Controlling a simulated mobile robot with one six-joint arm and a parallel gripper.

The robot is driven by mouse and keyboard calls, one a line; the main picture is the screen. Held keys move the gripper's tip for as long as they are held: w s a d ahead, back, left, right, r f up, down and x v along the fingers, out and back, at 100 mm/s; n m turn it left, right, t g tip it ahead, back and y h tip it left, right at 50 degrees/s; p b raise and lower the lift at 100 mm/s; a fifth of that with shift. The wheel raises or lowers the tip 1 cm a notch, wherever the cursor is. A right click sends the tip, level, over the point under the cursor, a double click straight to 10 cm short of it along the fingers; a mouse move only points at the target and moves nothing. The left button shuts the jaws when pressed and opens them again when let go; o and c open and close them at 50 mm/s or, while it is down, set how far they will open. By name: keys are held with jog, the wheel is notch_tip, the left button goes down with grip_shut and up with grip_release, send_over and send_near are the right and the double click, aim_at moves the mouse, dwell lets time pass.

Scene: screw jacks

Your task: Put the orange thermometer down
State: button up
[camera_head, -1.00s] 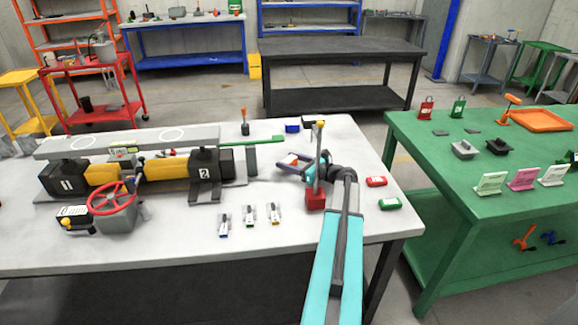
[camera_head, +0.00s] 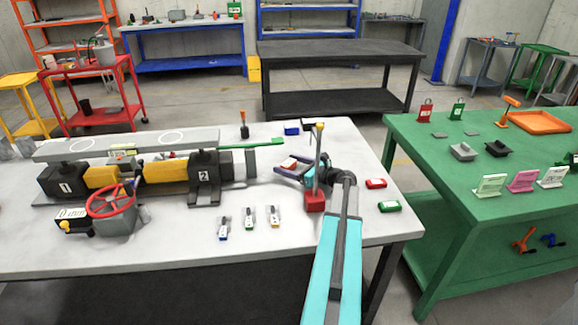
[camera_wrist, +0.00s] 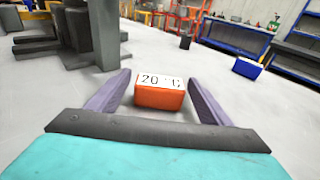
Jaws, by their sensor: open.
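The orange thermometer (camera_wrist: 160,98) is a small box with a white face reading 20 °C. In the wrist view it sits on the light grey table top, face toward me. My gripper (camera_wrist: 159,78) is open, with one purple finger on each side of the thermometer and a narrow gap at both sides. In the head view the thermometer (camera_head: 290,164) shows small between the fingers of my gripper (camera_head: 288,167), low over the right part of the table (camera_head: 165,245).
A red-based post stand (camera_head: 315,202) stands close to my wrist. A blue box (camera_head: 292,128) is behind the gripper. Jacks with a red handwheel (camera_head: 110,199) fill the left. Red (camera_head: 376,183) and green (camera_head: 389,206) boxes lie right.

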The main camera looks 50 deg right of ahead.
jog(key=shift+s+r, duration=0.1)
jog(key=s, duration=0.4)
jog(key=s+r+b, duration=0.1)
jog(key=s, duration=0.2)
jog(key=s+d, duration=0.1)
jog(key=s, duration=0.3)
jog(key=shift+s+r, duration=0.3)
jog(key=shift+r, duration=0.1)
jog(key=shift+c, duration=0.3)
